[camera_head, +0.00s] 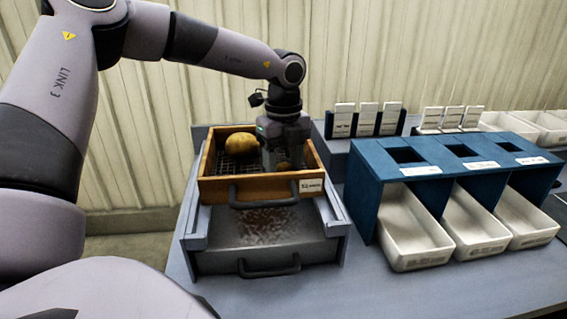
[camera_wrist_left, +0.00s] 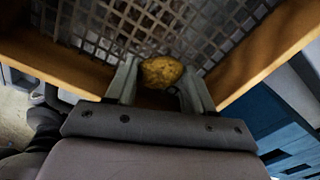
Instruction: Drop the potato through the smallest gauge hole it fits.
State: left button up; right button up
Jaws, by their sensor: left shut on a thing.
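My left gripper (camera_head: 283,166) reaches down into a wooden tray (camera_head: 262,189) with a wire mesh floor. In the left wrist view its two fingers (camera_wrist_left: 160,88) are shut on a small yellow-brown potato (camera_wrist_left: 161,72), over the mesh. A larger potato (camera_head: 241,145) lies on the mesh at the tray's back left. The blue gauge stand (camera_head: 375,178) is on the right, with several square holes (camera_head: 406,155) in its top and white labels in front of them. My right gripper is in neither view.
White bins (camera_head: 414,250) stand under the gauge stand. A grey drawer (camera_head: 268,252) with brown dirt sits below the wooden tray. White cards (camera_head: 367,118) stand in blue holders behind. More white trays (camera_head: 543,127) are at the far right. The front right table top is clear.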

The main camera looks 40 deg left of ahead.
aim_at(284, 164)
pick_arm(q)
jog(key=shift+f, duration=0.2)
jog(key=o, duration=1)
jog(key=shift+r, duration=0.15)
jog(key=shift+r, duration=0.2)
notch_tip(284, 164, up, 12)
jog(key=shift+f, duration=0.15)
jog(key=shift+o, duration=0.5)
